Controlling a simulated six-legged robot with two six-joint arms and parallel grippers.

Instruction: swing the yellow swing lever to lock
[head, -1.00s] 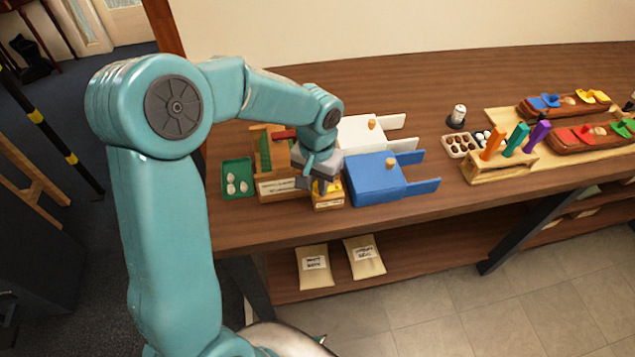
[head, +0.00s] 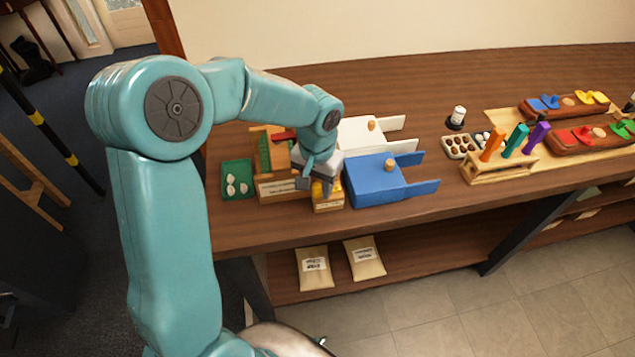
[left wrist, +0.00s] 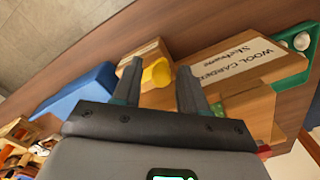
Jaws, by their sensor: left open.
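A yellow part (head: 318,189) sits on a small labelled wooden block (head: 329,203) near the table's front edge. In the left wrist view the yellow part (left wrist: 157,73) looks rounded and lies between the fingertips as seen from there. My left gripper (head: 315,185) is open over the block, and its fingers (left wrist: 159,66) stand on either side of the yellow part. I cannot tell whether they touch it. The gripper partly hides the yellow part in the head view. Another yellow piece (head: 585,96) lies on a brown board at the far right. My right gripper is not in view.
A labelled wooden box (head: 283,189) and a green tray (head: 237,166) stand left of the block. A blue box (head: 368,182) stands close on its right, with a white box (head: 362,134) behind. A tool rack (head: 500,170) is farther right. The table's front strip is clear.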

